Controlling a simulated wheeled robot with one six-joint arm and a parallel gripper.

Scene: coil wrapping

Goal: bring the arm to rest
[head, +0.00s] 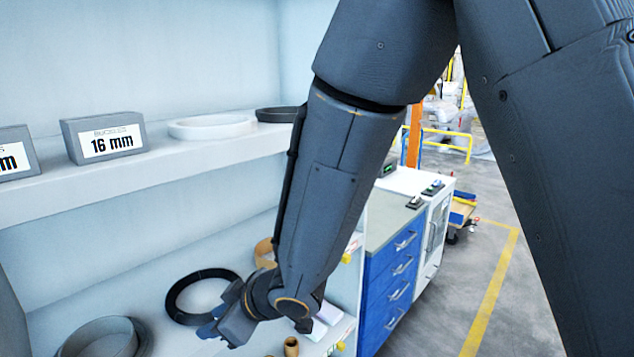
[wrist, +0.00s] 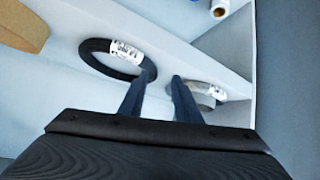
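My arm reaches down from the top of the head view, and my gripper (head: 212,328) is low in front of the shelf unit. In the wrist view its two dark fingers (wrist: 161,78) stand apart with nothing between them. A black ring-shaped coil (head: 190,318) lies on the lower shelf behind the gripper. A black coil with a white printed label (wrist: 112,58) lies near the left finger in the wrist view. A grey coil with a label (wrist: 205,92) is partly behind the right finger. I cannot tell whether either finger touches a coil.
The upper shelf (head: 190,160) holds a "16 mm" box (head: 105,138), a white ring (head: 210,126) and a dark ring (head: 277,114). A grey round coil (head: 100,340) and a brown roll (head: 291,346) are below. A blue drawer cabinet (head: 392,275) stands right; open floor lies beyond.

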